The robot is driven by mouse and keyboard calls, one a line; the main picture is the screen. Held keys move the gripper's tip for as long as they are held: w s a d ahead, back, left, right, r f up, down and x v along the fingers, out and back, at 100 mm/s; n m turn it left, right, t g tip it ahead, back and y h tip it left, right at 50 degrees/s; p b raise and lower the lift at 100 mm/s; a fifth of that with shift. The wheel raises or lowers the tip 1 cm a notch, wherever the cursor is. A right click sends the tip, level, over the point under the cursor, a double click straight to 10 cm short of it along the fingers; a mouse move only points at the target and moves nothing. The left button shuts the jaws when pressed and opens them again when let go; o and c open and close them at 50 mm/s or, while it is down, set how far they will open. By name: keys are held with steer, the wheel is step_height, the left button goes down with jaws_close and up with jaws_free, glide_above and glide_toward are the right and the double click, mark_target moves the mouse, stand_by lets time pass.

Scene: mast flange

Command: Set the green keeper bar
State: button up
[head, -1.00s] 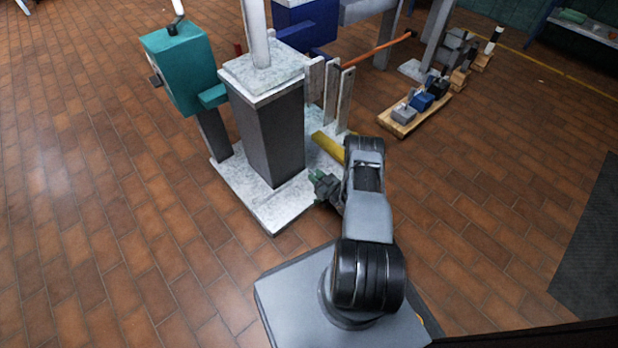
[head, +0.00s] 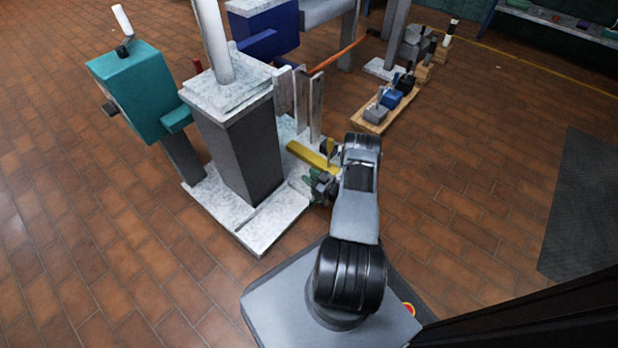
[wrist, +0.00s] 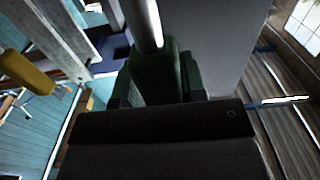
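A dark green block, which looks like the green keeper bar (wrist: 154,72), sits between the fingers of my gripper (wrist: 155,88) in the wrist view. The fingers appear shut on it. In the head view, my gripper (head: 317,184) is low beside the right edge of the pale stone base (head: 262,232), with small green parts showing at its tip. Its shape there is too small to make out well. A grey pillar (head: 242,150) stands on the base, left of my gripper. The bar's far end is hidden or in shadow.
A yellow bar (head: 305,154) lies just beyond my gripper; it also shows in the wrist view (wrist: 25,72). Pale upright plates (head: 300,103) stand behind it. A teal box (head: 138,92) is at left. A wooden tray (head: 385,117) holds several blocks.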

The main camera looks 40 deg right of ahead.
steer(key=o, duration=0.3)
steer(key=shift+s+d, duration=0.1)
steer(key=p+v, duration=0.3)
steer(key=v, duration=1)
steer(key=shift+s+p, duration=0.3)
steer(key=shift+s, duration=0.05)
